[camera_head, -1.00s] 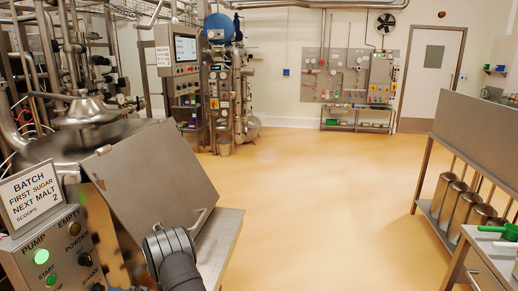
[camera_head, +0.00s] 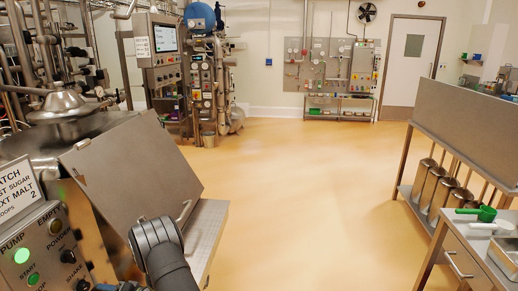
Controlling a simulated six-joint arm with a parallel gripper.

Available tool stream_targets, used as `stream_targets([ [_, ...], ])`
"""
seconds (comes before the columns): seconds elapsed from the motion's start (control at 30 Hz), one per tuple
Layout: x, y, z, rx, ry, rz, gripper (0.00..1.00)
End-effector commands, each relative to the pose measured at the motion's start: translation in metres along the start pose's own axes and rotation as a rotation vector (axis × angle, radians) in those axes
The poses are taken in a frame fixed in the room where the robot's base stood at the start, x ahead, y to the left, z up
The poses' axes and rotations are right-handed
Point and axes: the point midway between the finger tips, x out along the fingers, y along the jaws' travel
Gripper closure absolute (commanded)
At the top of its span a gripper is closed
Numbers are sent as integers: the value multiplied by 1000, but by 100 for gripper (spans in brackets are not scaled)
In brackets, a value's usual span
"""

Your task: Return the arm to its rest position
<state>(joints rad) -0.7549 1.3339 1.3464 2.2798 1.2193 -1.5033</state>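One of my dark arm links shows at the bottom, left of the middle, in front of the hopper's control panel and lid. My gripper is not in view. The steel hopper lid (camera_head: 132,165) is a tilted plate with a handle on its right edge. The control panel (camera_head: 50,255) stands at the lower left with a lit green pump light (camera_head: 22,255). A batch sign (camera_head: 15,188) sits above the panel and is cut off by the left edge.
A steel ledge (camera_head: 208,235) lies right of the lid. On the right, a bench (camera_head: 470,262) holds a green scoop (camera_head: 478,212) and a white scoop (camera_head: 490,227). Steel canisters (camera_head: 440,190) stand on a shelf behind it. The yellow floor (camera_head: 310,200) between is clear.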

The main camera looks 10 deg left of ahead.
Motion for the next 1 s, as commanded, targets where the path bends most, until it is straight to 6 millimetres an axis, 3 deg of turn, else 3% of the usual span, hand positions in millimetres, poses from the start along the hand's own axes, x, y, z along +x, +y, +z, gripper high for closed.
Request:
stream_targets([
  [0.4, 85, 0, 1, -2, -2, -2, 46],
  [1.0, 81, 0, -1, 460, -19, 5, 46],
])
